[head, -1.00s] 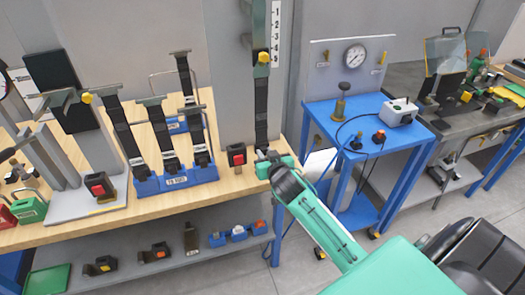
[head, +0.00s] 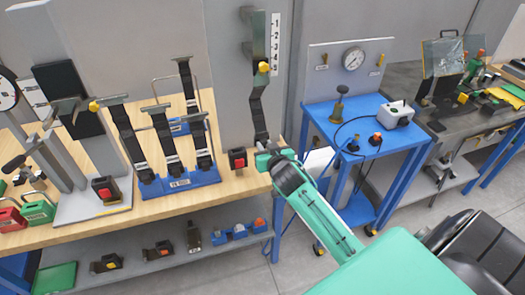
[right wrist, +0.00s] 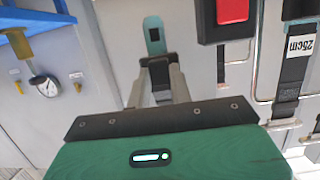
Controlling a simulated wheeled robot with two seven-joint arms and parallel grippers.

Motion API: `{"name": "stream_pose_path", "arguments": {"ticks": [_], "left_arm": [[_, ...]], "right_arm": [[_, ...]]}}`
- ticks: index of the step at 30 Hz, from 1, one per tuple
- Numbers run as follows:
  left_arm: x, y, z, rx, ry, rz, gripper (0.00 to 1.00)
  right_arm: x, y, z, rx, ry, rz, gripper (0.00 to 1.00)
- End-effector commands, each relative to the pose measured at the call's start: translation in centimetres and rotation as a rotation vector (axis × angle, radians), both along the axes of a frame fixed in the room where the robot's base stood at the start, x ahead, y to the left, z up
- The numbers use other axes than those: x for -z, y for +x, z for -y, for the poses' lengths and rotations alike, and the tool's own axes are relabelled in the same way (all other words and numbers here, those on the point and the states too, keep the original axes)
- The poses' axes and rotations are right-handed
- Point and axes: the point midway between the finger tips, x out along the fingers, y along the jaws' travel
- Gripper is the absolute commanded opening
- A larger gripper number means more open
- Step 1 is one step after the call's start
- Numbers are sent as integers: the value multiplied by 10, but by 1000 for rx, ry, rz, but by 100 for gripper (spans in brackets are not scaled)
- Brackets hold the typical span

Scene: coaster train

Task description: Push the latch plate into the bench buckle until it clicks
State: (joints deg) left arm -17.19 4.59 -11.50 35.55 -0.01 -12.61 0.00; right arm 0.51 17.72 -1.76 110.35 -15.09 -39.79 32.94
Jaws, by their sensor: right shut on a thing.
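The latch plate (right wrist: 153,38) shows in the right wrist view as a blunt tongue with a dark slot and a black body. My right gripper (right wrist: 157,82) is shut on it, and the tongue points away from the fingers. In the head view my right gripper (head: 262,154) is at the bench's right end, at the lower end of a dark strap (head: 257,112). The bench buckle (head: 237,160), black with a red button, stands just left of it. In the right wrist view the buckle (right wrist: 205,22) is at the top right, apart from the tongue. My left gripper is out of view.
A blue rack (head: 178,183) with several upright straps stands left of the buckle. Another red-button buckle (head: 106,190) is on a grey plate farther left. A strap post with a yellow knob (head: 263,67) rises behind my gripper. A blue gauge cart (head: 365,150) stands to the right.

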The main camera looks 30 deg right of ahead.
Motion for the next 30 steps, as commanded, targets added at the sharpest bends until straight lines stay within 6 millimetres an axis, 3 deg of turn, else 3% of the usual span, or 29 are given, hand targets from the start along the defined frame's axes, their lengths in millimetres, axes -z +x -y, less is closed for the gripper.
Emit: {"name": "stream_pose_path", "arguments": {"ticks": [30], "left_arm": [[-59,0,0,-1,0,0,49]], "right_arm": [[-63,0,0,0,0,1,0]]}}
